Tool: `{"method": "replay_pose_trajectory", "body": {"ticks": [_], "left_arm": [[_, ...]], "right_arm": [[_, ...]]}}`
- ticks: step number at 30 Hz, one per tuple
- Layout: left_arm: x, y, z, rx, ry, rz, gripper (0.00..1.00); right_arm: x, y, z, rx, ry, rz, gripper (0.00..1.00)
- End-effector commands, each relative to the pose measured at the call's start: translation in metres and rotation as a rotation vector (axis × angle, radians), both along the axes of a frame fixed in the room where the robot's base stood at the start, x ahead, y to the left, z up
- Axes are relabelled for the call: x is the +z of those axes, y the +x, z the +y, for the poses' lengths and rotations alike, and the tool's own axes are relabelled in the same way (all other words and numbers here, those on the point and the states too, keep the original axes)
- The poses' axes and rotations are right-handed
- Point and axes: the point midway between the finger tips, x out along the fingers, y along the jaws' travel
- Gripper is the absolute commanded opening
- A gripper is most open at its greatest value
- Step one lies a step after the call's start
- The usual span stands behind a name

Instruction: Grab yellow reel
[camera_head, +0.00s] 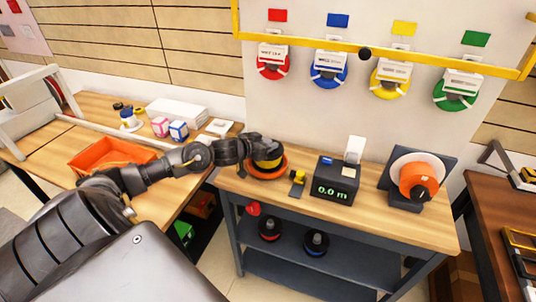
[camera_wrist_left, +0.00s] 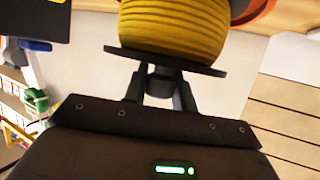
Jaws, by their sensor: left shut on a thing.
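The yellow reel (camera_head: 267,157) is at the left end of the wooden workbench, over an orange round base. My left gripper (camera_head: 252,148) reaches it from the left and is shut on it. In the left wrist view, the reel (camera_wrist_left: 173,27) shows yellow windings above a dark flange. There my gripper's fingers (camera_wrist_left: 162,82) close on the part below that flange. I cannot tell whether the reel is clear of the orange base (camera_head: 283,171). My right gripper is not in view.
A black meter box reading 0.0 m (camera_head: 335,180) and an orange spool on a stand (camera_head: 417,180) stand to the right on the bench. Red, blue, yellow and green wall reels hang behind. An orange tray (camera_head: 95,155) is on the left table.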

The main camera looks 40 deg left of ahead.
Motion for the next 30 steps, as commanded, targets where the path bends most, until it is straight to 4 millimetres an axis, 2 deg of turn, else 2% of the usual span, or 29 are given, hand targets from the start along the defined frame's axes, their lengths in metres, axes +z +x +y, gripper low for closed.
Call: {"method": "replay_pose_trajectory", "body": {"ticks": [8,14,17,22,23,30], "left_arm": [[0.008,0.001,0.0,0.0,0.0,-0.005,0.0],[0.032,0.001,0.001,0.0,0.002,-0.008,0.0],[0.051,-0.015,0.0,-0.003,0.007,-0.004,0.0],[0.097,-0.055,-0.002,-0.007,0.014,0.0,0.0],[0.092,-0.061,-0.001,-0.002,0.009,0.004,0.0],[0.106,-0.088,-0.003,0.0,0.0,0.004,0.0]], "right_arm": [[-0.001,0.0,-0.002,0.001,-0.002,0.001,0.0],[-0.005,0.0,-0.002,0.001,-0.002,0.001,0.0],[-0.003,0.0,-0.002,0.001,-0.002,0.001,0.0],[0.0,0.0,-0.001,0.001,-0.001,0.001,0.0],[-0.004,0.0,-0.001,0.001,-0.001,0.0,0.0],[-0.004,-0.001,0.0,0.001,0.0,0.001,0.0]]}}
